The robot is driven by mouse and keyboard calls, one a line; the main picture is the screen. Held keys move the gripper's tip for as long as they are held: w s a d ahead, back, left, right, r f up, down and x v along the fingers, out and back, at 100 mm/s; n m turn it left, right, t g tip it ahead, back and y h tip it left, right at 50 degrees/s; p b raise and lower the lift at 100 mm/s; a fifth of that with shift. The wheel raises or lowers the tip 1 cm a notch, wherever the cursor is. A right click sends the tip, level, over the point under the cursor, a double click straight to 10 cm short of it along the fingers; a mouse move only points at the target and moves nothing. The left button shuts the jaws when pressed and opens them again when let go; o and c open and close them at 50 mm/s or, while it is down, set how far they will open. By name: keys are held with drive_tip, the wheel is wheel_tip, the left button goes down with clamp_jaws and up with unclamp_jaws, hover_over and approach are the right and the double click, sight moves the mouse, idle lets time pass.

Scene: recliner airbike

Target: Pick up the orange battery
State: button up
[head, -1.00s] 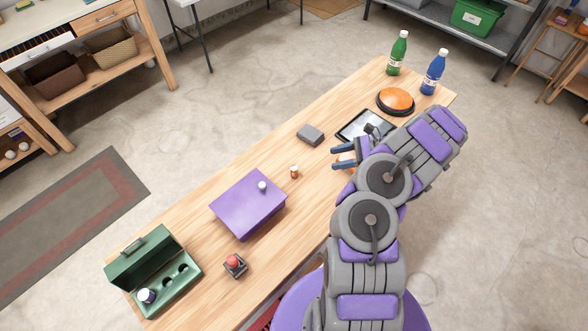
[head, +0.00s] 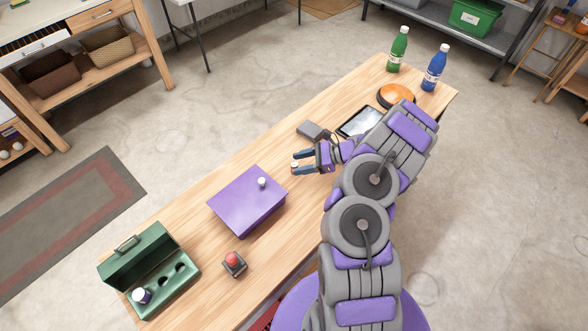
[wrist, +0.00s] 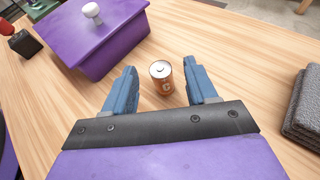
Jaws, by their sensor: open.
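The orange battery (wrist: 162,82) stands upright on the wooden table in the wrist view, with its silver top showing. My gripper (wrist: 161,88) is open, with one blue finger on each side of the battery. There is a gap between the battery and each finger, and it stands near the fingertips. In the head view my gripper (head: 295,163) is over the table just right of the purple box, and only a small part of the battery (head: 295,166) shows between the fingers.
A purple box (head: 247,206) with a white knob is left of my gripper. A grey block (head: 312,131) and a tablet (head: 360,121) lie behind it. A red-button device (head: 234,264) and an open green case (head: 160,280) are at the near left.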

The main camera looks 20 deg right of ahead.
drive_tip(key=x, duration=0.2)
drive_tip(key=shift+w+a+f+b, duration=0.15)
drive_tip(key=shift+w+f+b, duration=0.1)
drive_tip(key=shift+f+b, duration=0.1)
clamp_jaws()
